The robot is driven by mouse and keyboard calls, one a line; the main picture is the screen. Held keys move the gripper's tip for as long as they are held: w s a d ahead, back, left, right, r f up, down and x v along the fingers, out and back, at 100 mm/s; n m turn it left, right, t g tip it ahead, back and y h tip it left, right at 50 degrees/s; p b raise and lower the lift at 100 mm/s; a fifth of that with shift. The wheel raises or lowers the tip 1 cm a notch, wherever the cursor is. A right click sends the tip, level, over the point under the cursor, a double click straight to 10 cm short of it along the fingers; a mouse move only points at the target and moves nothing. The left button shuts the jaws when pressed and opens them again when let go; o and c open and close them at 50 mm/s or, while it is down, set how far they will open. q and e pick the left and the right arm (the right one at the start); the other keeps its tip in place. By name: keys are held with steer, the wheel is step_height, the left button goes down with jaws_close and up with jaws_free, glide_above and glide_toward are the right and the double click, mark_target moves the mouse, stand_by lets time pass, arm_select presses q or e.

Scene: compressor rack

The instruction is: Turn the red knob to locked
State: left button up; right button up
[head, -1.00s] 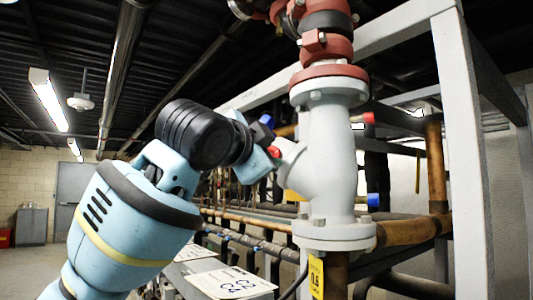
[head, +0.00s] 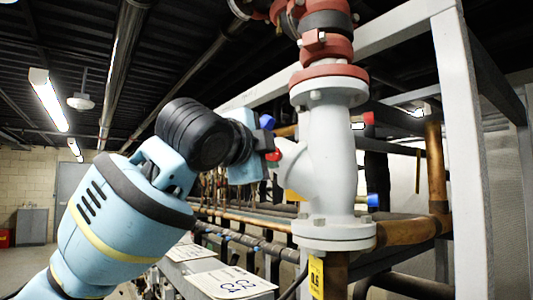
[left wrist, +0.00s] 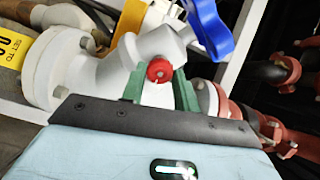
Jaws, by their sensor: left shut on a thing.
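The red knob (left wrist: 160,71) sits on the angled neck of the pale grey valve body (left wrist: 75,62) in the left wrist view. My left gripper (left wrist: 160,88) has its green fingers on either side of the knob and is shut on it. In the head view a small red part (head: 273,155) shows at the gripper's tip, beside the grey valve body (head: 328,165); most of the knob is hidden there. I cannot read a locked mark. My right gripper is not in view.
A blue handle (left wrist: 210,28) stands close to the fingers in the left wrist view. Red pipe flanges (head: 325,45) rise above the valve. A grey frame post (head: 462,150) stands to the right. Copper pipes (head: 405,230) run behind and below. The aisle at left is open.

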arm_select(q)
steer(key=o, duration=1)
steer(key=shift+c, duration=0.2)
steer(key=v, duration=0.8)
steer(key=shift+d, duration=0.1)
